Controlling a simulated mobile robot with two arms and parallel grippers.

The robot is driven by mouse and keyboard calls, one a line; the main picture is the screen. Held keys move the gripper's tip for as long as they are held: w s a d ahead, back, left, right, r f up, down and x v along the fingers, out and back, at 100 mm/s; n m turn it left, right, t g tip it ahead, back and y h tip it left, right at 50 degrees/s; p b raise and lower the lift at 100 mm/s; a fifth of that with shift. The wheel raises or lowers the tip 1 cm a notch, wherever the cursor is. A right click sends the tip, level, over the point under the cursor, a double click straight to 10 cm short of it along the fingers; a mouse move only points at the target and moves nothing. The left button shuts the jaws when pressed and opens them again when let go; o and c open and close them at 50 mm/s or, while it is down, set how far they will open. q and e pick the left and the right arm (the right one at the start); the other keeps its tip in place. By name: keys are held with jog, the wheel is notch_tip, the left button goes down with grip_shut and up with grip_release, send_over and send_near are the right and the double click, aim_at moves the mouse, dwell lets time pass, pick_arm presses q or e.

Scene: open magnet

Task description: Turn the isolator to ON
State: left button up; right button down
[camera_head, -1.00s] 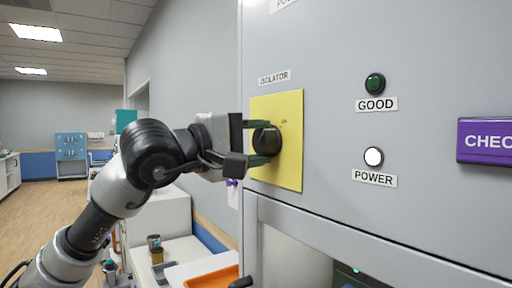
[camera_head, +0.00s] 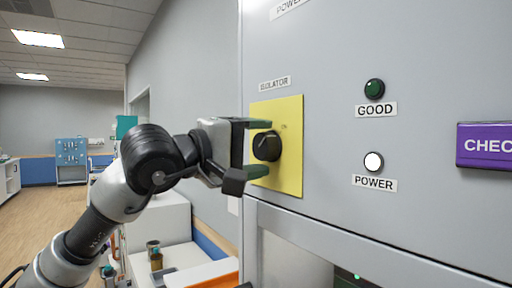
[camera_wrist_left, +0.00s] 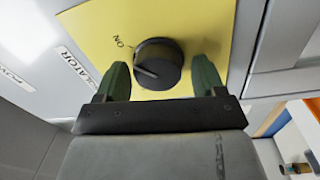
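The isolator is a round black knob (camera_head: 267,146) on a yellow plate (camera_head: 289,172), under an ISOLATOR label (camera_head: 274,84). A small ON mark (camera_head: 284,127) is printed up and right of it. My left gripper (camera_head: 261,148) is open, with one green-padded finger above the knob and one below. In the left wrist view, the knob (camera_wrist_left: 158,62) lies between the spread fingertips with gaps on both sides. A pale line on its face points left, below the ON mark (camera_wrist_left: 118,41); the exact setting is hard to tell. My right gripper is out of view.
Right of the plate are a dark green GOOD lamp (camera_head: 374,89), a white POWER lamp (camera_head: 373,162) and a purple CHECK sign (camera_head: 486,145). A recessed opening lies below the panel. A white counter (camera_head: 170,252) with small containers and an orange tray (camera_head: 215,280) stands lower left.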

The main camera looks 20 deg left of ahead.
pick_arm(q)
jog(key=shift+s+a, duration=0.35)
jog(key=shift+s, duration=0.05)
jog(key=b+v, duration=0.3)
jog(key=v, duration=0.7)
jog(key=shift+w, duration=0.1)
